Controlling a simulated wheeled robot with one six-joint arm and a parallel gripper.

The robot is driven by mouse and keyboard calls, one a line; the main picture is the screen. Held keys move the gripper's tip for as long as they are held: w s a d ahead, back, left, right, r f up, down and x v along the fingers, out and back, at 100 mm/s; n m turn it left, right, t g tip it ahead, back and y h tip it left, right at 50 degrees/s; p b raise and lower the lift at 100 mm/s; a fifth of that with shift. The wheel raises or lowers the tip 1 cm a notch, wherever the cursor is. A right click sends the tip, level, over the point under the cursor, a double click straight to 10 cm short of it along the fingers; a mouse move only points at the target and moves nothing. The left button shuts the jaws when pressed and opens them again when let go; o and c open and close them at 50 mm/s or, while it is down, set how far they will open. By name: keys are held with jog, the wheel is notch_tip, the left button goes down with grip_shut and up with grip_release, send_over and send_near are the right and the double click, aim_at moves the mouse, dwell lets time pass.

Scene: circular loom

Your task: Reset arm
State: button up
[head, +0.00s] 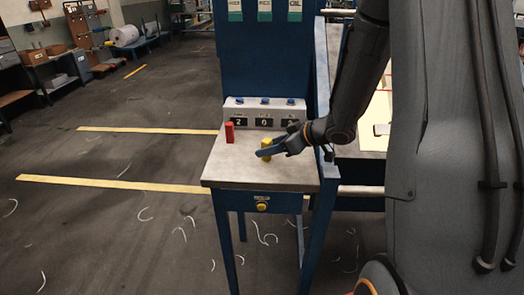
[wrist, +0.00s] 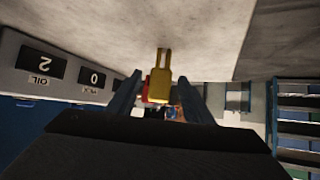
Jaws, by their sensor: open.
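My gripper (head: 268,151) is low over the small worktable (head: 222,172) in the head view, right at a yellow fork-topped piece (head: 266,142). In the wrist view the yellow piece (wrist: 160,84) stands between the two spread fingers of my open gripper (wrist: 162,98). I see no clear contact between the fingers and the piece. The gripper hides part of the piece in the head view. My arm comes in from the right and is bent, with the gripper pointing left.
A red upright block (head: 229,132) stands left of the yellow piece. A counter box (head: 262,113) with digit displays and blue knobs stands at the table's back. The blue machine column (head: 248,55) rises behind. Open floor (head: 110,225) with yellow lines lies to the left.

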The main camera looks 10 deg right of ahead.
jog(key=shift+v, duration=1.4)
